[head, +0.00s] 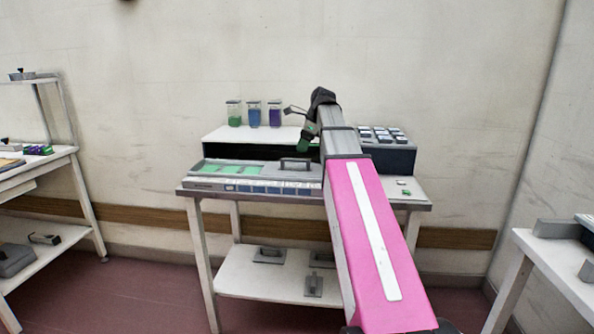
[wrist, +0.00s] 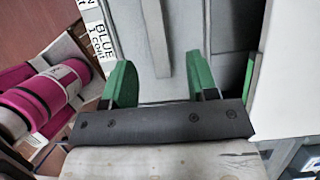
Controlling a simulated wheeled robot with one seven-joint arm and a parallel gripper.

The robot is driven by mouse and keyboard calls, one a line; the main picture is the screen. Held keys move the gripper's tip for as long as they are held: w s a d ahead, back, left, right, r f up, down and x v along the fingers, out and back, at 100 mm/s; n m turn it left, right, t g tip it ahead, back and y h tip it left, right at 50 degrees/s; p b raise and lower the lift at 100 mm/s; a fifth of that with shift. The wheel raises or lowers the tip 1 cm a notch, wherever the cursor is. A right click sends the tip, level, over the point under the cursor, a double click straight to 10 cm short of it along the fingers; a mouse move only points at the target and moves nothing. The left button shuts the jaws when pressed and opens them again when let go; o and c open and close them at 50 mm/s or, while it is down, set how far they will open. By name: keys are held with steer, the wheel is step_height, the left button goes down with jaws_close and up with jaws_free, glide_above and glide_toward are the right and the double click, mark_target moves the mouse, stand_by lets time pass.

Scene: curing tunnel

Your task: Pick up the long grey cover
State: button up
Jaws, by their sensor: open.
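The long grey cover (head: 285,176) lies on the front of the bench unit, with a dark raised handle (head: 295,161) on top. In the wrist view the cover (wrist: 205,30) is a pale grey panel, and its bar handle (wrist: 156,45) runs up the picture between the two green fingers. My gripper (head: 305,141) is open and empty, near the handle's right end in the head view. In the wrist view my gripper (wrist: 162,82) has its fingers on either side of the bar's line. I cannot tell the height left between fingers and handle. My arm hides the cover's right part.
Several jars with coloured contents (head: 254,114) stand on the white tunnel top (head: 225,133). Green pieces lie in the left tray (head: 225,171). A dark block of small compartments (head: 390,157) stands at right. Smaller handled grey pieces (head: 269,255) lie on the lower shelf.

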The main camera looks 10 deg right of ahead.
mark_target(296, 159)
steer(key=shift+x, duration=3.55)
steer(key=shift+s, duration=0.1)
jaws_close()
